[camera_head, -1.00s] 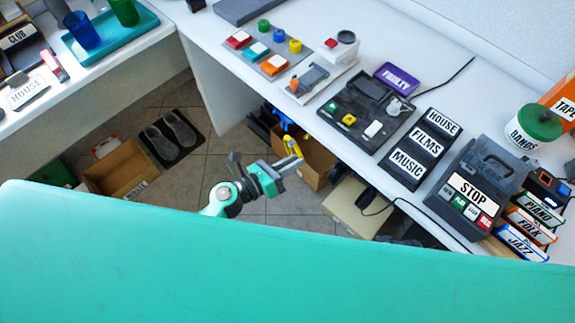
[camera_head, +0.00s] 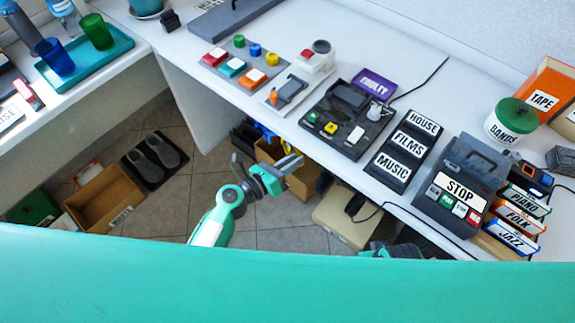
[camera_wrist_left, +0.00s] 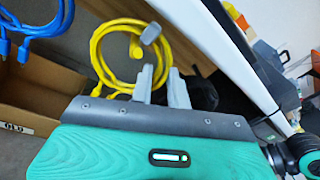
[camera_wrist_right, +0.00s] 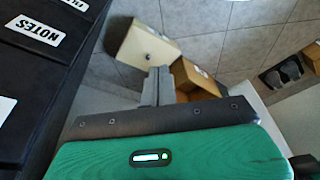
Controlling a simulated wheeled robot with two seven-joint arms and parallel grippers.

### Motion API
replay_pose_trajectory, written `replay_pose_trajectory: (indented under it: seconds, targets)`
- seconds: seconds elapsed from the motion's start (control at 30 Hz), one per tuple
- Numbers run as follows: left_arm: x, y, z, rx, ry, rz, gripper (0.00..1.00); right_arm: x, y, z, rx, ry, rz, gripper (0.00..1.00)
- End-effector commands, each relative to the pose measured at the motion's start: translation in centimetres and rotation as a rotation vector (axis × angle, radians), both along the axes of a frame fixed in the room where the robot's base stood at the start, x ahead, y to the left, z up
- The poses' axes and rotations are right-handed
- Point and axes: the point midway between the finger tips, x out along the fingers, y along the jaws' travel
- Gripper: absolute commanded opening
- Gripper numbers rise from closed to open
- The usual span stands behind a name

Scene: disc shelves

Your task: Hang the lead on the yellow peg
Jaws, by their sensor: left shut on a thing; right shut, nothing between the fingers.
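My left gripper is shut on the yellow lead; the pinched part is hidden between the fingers. In the head view my left gripper (camera_head: 291,163) is below the desk edge, over the floor. A blue lead (camera_wrist_left: 38,26) is to the left in the left wrist view.
The white desk (camera_head: 290,115) overhangs the left gripper's area. Below it are a cardboard box (camera_head: 305,178) and a beige box (camera_head: 345,215). Another open cardboard box (camera_head: 105,200) and a shoe mat (camera_head: 145,178) lie on the floor to the left.

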Motion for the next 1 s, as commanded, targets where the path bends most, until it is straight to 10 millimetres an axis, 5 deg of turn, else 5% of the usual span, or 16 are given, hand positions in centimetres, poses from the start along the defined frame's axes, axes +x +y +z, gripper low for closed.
replay_pose_trajectory:
  seconds: [0.63, 1.0]
  targets:
    - [2.5, -1.8, -0.6, -0.002, 0.000, 0.000, 0.00, 0.6, 0.0, 1.9, 0.003, -0.029, -0.001, 0.00]
    - [2.6, -1.9, -0.8, -0.002, -0.002, -0.001, 0.00, 0.4, 0.0, 1.0, 0.001, -0.018, -0.001, 0.00]
